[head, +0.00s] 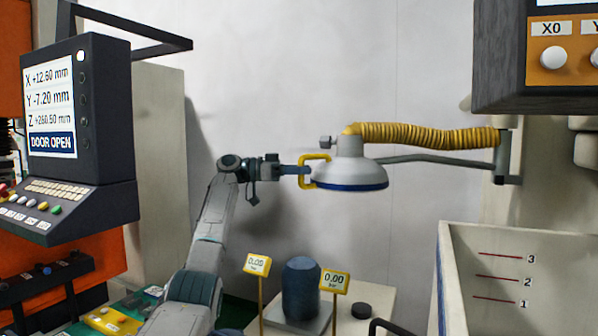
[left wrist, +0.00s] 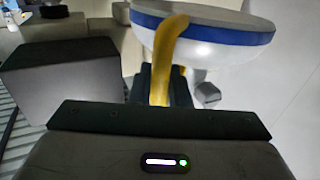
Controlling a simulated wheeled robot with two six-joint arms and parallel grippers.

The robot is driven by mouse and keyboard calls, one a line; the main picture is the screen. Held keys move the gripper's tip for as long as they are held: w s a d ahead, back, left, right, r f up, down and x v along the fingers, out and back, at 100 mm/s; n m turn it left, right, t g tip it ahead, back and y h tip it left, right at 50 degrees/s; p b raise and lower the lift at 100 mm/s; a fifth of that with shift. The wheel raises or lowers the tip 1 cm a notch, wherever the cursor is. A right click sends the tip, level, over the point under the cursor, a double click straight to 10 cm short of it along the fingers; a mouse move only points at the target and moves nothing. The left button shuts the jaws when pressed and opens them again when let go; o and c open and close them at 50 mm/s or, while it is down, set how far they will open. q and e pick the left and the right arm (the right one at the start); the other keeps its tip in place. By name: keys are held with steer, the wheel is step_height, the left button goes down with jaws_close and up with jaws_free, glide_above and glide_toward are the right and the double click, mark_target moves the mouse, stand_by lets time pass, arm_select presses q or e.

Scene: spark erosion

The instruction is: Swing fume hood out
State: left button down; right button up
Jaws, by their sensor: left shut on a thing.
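The fume hood (head: 350,172) is a grey dome with a blue rim, hanging in the middle of the head view. A yellow ribbed hose (head: 430,136) and a grey swing arm (head: 440,161) run from it to a bracket at the right. A yellow handle (head: 317,158) sticks out of its left side. My left gripper (head: 300,170) reaches in from the left and is shut on this handle. In the left wrist view the yellow handle (left wrist: 168,55) passes between the fingers, with the hood (left wrist: 210,30) just beyond. My right gripper is in neither view.
A control panel (head: 75,130) reading DOOR OPEN stands at the left. An open-topped tank (head: 520,290) with level marks is at lower right. A dark cylinder (head: 300,288) and two yellow-framed readouts stand below the hood. A wood-edged panel (head: 535,95) hangs at upper right.

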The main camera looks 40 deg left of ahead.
arm_select(q)
steer(key=shift+d+f, duration=0.1)
steer(key=c, duration=1.6)
jaws_free()
steer(key=shift+o, duration=0.7)
steer(key=shift+w, duration=0.25)
steer(key=b+v, duration=0.3)
steer(key=v, duration=0.7)
steer(key=shift+s+a, duration=0.25)
